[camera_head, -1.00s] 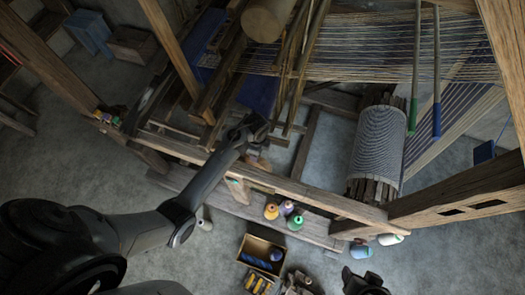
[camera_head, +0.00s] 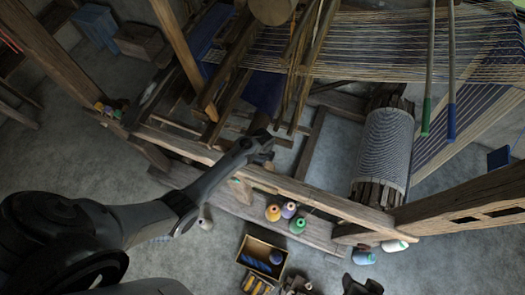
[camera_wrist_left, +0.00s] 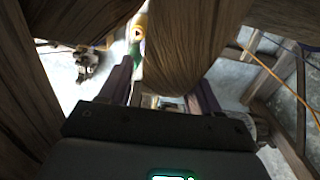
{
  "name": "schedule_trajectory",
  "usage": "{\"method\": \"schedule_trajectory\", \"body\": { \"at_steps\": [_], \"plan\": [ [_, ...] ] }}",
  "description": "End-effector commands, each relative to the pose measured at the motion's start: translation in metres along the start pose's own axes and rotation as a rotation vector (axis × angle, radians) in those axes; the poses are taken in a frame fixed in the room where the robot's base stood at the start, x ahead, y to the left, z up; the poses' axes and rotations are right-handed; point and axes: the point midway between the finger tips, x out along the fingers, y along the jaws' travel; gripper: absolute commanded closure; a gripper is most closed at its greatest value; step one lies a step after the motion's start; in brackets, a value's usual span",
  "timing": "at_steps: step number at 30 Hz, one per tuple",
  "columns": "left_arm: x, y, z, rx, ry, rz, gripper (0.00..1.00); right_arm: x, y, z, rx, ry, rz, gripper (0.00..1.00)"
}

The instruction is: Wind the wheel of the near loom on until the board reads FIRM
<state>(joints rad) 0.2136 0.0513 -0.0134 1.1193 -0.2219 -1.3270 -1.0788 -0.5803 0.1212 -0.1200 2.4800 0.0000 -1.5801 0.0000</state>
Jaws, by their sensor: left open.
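The near loom is a wooden frame with its front beam (camera_head: 290,187) across the middle of the head view. A roll of striped cloth (camera_head: 384,145) sits on its right side. My left gripper (camera_head: 265,150) is over the inner side of the front beam, left of the roll, open. In the left wrist view its two dark fingers (camera_wrist_left: 163,92) stand apart, with a large rounded wooden part (camera_wrist_left: 190,45) showing between them; I cannot tell whether they touch it. I cannot make out the wheel or a readable board. A dark shape at the bottom edge may be my right gripper (camera_head: 362,286).
Several yarn cones (camera_head: 298,225) stand on the loom's front ledge. A box (camera_head: 261,257) with blue spools lies on the floor before it. Two upright poles (camera_head: 450,70) hang at the right. Warp threads (camera_head: 400,45) span the top. Open floor (camera_head: 60,150) lies at left.

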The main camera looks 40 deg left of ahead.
Motion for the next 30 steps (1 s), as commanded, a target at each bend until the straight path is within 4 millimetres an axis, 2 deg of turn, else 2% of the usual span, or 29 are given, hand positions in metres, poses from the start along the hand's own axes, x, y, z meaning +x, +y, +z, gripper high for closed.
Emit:
{"method": "schedule_trajectory", "body": {
  "at_steps": [11, 14, 24, 30],
  "plan": [
    [0.0049, -0.0003, 0.0003, 0.000, 0.000, -0.001, 0.37, 0.0009, -0.0012, 0.0001, 0.005, 0.001, -0.004, 0.37],
    [0.0048, -0.0003, 0.0003, -0.001, -0.001, -0.001, 0.49, 0.0009, -0.0012, 0.0001, 0.005, 0.001, -0.004, 0.37],
    [0.0048, -0.0001, 0.0003, -0.001, -0.001, 0.000, 1.00, 0.0009, -0.0008, 0.0002, 0.003, 0.000, -0.002, 0.37],
    [0.0050, 0.0007, 0.0035, -0.007, -0.010, 0.001, 1.00, -0.0007, 0.0004, -0.0001, -0.002, 0.000, 0.001, 0.37]
  ]
}}
